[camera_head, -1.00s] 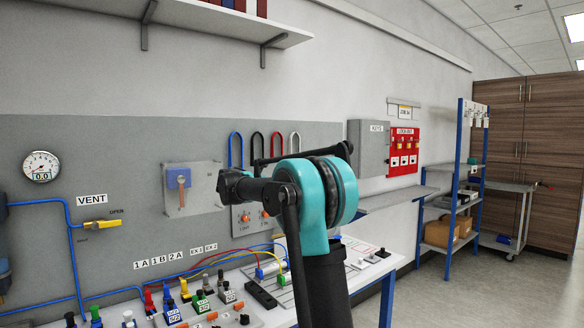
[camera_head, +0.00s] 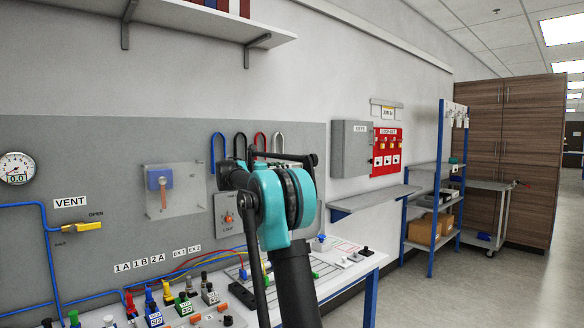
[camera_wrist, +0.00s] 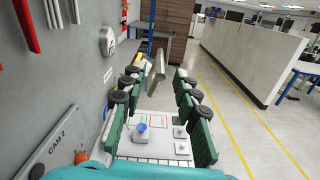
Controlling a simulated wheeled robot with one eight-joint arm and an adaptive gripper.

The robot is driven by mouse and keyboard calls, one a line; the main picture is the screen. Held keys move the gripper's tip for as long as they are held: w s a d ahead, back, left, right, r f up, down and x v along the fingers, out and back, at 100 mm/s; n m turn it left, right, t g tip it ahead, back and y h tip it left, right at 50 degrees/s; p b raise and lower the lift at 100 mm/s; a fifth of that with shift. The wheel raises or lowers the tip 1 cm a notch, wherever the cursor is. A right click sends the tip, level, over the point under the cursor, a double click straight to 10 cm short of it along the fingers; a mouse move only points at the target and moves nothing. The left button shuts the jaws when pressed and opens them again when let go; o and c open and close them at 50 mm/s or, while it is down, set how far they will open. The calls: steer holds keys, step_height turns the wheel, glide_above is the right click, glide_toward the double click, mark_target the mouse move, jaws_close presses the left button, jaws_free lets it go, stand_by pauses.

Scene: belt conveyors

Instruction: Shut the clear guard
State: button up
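The clear guard (camera_head: 188,203) is a see-through panel on the grey wall board, left of my arm in the head view. It covers the area of a blue switch (camera_head: 153,180) with an orange lever. I cannot tell how far its lower edge stands off the board. My gripper (camera_wrist: 158,78) shows in the wrist view, with its green-and-black fingers spread wide and nothing held between them. In the head view it is hidden behind my arm. The guard does not show clearly in the wrist view, so my gripper appears away from it.
A bench (camera_head: 350,275) with valves, hoses and coloured knobs runs below the board. A CAM 2 plate (camera_wrist: 55,150) is close at lower left in the wrist view. Floor is clear at right.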

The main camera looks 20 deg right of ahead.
steer(key=shift+x, duration=2.75)
steer(key=shift+c, duration=0.4)
jaws_close()
